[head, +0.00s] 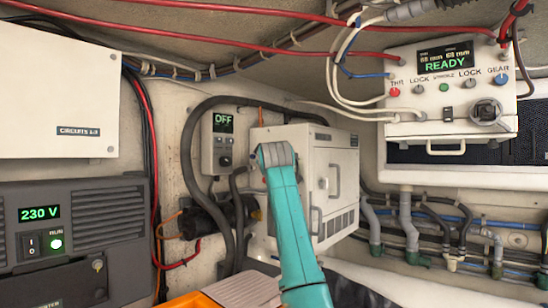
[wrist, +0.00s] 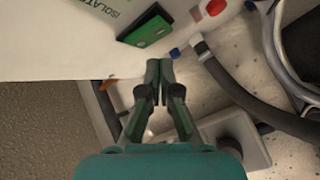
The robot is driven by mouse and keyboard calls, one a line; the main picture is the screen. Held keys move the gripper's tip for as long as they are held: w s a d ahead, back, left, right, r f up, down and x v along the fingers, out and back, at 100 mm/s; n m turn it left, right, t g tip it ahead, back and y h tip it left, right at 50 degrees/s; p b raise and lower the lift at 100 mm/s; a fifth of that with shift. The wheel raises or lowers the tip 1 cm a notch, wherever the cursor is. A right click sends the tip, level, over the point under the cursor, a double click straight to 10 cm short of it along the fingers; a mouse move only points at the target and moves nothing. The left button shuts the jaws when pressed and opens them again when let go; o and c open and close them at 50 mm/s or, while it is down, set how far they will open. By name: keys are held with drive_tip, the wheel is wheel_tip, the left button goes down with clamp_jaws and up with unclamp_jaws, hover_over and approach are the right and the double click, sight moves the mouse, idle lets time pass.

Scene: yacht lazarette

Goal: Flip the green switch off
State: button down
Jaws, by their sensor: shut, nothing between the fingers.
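The green switch (wrist: 147,27) shows in the wrist view as a green rocker with a small pale mark, set in a dark frame on a white panel (wrist: 60,45). Lettering beginning "ISOLAT" is beside it. Which way the rocker is tipped I cannot tell. My gripper (wrist: 158,68) is shut and empty, its fingertips below the switch in the picture, close to the panel's lower edge and apart from the switch. In the head view my teal arm reaches up to the white cabinet (head: 325,155); my fingers and the switch are hidden there.
A red knob (wrist: 215,7) and a blue fitting (wrist: 175,52) are near the switch. A thick dark hose (wrist: 235,88) runs right of my fingers. In the head view, a box with an OFF display (head: 222,123) hangs left of the cabinet, with a black hose (head: 188,140) looping beside it.

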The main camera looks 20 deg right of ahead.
drive_tip(key=shift+s+a+f, duration=0.15)
drive_tip(key=shift+s+a, duration=0.55)
drive_tip(key=shift+a, duration=0.25)
drive_tip(key=shift+s+a+f, duration=0.1)
drive_tip(key=shift+s+a, duration=0.55)
drive_tip(key=shift+a, duration=0.3)
